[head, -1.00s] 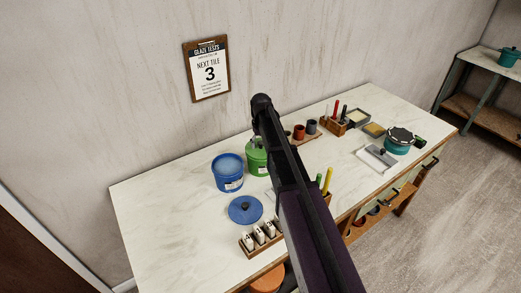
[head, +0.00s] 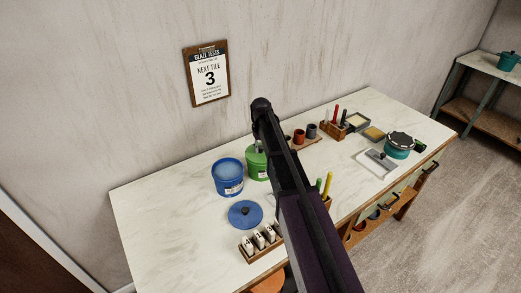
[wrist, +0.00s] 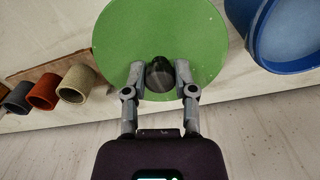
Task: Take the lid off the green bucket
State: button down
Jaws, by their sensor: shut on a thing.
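The green bucket (head: 256,166) stands on the worktable, partly hidden behind my arm in the head view. Its round green lid (wrist: 125,35) fills the upper middle of the wrist view, with a dark knob (wrist: 159,74) on it. My gripper (wrist: 160,78) is shut on the knob, one finger on each side. The lid hides the bucket below it in the wrist view, so I cannot tell whether the two touch.
An open blue bucket (head: 228,178) stands close beside the green one, and its blue lid (head: 245,214) lies on the table (head: 160,225) in front. A rack of numbered tiles (head: 262,240) is near the front edge. Small cups (wrist: 45,92) stand on the other side.

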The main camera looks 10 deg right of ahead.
aim_at(261, 147)
jog(key=shift+r, duration=0.2)
notch_tip(261, 147, up, 4)
jog(key=p, duration=0.4)
jog(key=shift+f, duration=0.1)
jog(key=s, duration=1.6)
jog(key=shift+a+r+p, duration=0.4)
notch_tip(261, 147, down, 2)
jog(key=shift+f+b, duration=0.1)
jog(key=shift+b, duration=1)
